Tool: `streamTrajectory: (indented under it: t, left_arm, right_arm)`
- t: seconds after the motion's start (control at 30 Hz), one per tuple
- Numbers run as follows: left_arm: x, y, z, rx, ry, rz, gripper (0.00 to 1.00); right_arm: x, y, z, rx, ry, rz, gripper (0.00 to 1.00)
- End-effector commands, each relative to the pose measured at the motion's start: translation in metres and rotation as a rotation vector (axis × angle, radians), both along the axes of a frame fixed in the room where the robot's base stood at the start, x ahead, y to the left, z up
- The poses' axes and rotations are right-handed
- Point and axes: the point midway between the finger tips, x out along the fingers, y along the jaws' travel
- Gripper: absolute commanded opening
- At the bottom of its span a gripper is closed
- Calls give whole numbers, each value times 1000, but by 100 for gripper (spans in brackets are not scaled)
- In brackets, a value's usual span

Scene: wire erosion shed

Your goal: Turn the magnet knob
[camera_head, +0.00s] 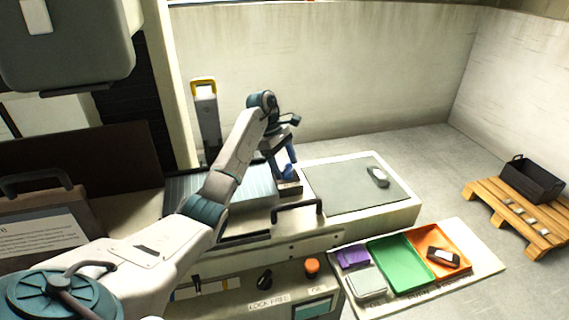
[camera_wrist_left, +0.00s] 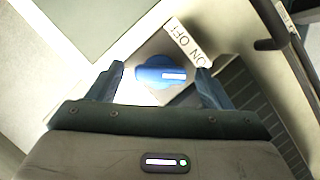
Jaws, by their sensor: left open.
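The magnet knob (camera_wrist_left: 160,73) is a blue, rounded handle with a pale stripe, on a plate beside a white label (camera_wrist_left: 188,42) reading ON OFF. In the left wrist view my left gripper (camera_wrist_left: 160,69) is open, with one dark finger on each side of the knob; I see no clear contact. The knob lies across the gap between the fingertips. In the head view my left gripper (camera_head: 289,160) points down over the machine at the right end of the ribbed plate (camera_head: 240,190), and hides most of the knob area. My right gripper is not in view.
A black bar handle (camera_head: 297,206) stands close to the gripper. A grey mat (camera_head: 345,190) with a small device lies to the right. A tray board with green (camera_head: 397,262) and orange trays sits in front. A yellow-topped post (camera_head: 204,90) stands behind.

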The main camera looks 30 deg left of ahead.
Motion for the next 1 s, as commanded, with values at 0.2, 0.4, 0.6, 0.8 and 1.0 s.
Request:
streamTrajectory:
  t: [0.2, 0.4, 0.6, 0.8, 1.0]
  left_arm:
    - [0, 2, 5, 0, 1, 1, 73]
    - [-1, 9, 25, 0, 2, 1, 73]
    - [-1, 20, 56, 0, 0, 1, 73]
    - [-2, 33, 86, 0, 0, 1, 73]
    - [-2, 40, 100, -1, 0, 0, 73]
  right_arm:
    - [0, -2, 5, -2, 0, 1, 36]
    - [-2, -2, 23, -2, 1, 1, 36]
    - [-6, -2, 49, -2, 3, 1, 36]
    - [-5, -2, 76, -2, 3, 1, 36]
    - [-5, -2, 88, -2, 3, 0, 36]
